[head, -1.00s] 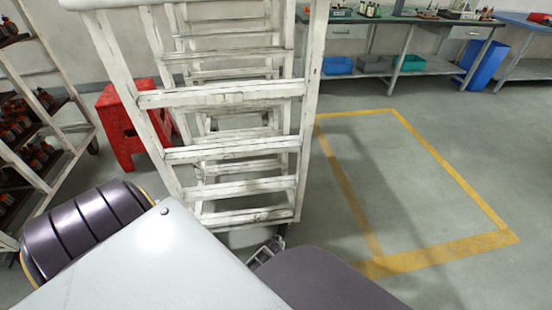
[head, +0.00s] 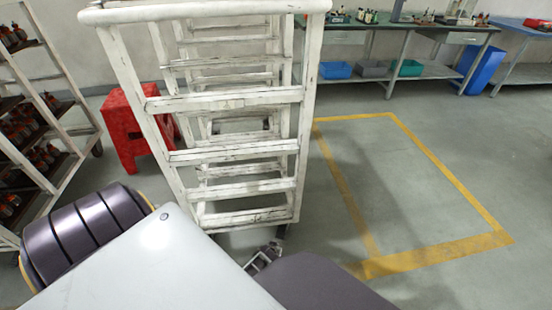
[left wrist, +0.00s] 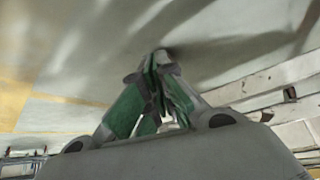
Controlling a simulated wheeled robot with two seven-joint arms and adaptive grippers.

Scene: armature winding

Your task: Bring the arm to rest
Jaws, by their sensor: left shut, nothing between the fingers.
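My left gripper (left wrist: 160,62) shows in the left wrist view with its green-sided fingers together and nothing between them. It is over bare grey floor, with white rack bars off to the right. In the head view, my arm covers show at the lower left and bottom middle. A small grey metal linkage, like part of a gripper, shows between them near the foot of the white rack (head: 232,102). I cannot tell from the head view which arm it belongs to. My right gripper is not clearly seen.
The white rack stands close in front. A yellow floor outline (head: 440,249) encloses clear floor at right. Workbenches (head: 420,28) with bins and a blue box (head: 482,70) line the back.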

